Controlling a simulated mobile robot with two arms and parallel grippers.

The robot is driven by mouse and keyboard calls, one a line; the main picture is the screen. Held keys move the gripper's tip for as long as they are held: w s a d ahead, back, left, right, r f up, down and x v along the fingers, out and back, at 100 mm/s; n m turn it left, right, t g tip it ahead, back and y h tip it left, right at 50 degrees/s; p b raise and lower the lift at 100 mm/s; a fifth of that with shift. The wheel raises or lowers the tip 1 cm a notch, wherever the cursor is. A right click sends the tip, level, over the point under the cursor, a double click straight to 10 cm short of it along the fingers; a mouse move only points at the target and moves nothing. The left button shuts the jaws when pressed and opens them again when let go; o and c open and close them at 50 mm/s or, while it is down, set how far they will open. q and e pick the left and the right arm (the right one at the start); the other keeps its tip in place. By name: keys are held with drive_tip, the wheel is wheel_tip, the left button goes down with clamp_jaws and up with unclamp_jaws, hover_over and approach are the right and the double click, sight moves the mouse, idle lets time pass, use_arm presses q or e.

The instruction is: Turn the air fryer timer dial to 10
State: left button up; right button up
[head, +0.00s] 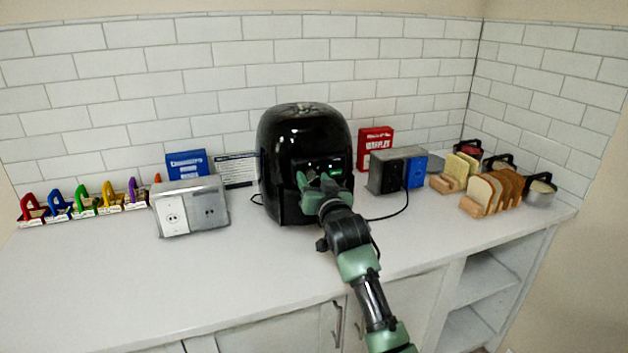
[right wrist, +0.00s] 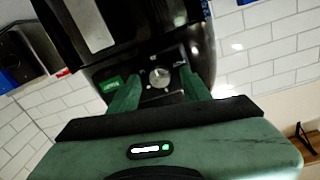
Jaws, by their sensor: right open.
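The black air fryer (head: 290,140) stands on the counter against the tiled wall. Its front panel has a lit green display (head: 335,172), which also shows in the right wrist view (right wrist: 111,85). The silver round timer dial (right wrist: 159,76) shows in the right wrist view, with small markings too blurred to read. My right gripper (head: 318,182) is open in front of the panel. In the right wrist view its green fingers (right wrist: 160,90) lie on either side of the dial, with a gap to each side. In the head view the gripper hides the dial. My left gripper is not in view.
A grey outlet box (head: 190,207) stands left of the fryer, and a grey and blue one (head: 388,172) stands right of it. Bread slices (head: 480,195) in a wooden rack and metal pots (head: 540,192) are farther right. The front counter (head: 200,280) is clear.

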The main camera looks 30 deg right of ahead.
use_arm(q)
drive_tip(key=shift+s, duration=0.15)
use_arm(e)
clamp_jaws()
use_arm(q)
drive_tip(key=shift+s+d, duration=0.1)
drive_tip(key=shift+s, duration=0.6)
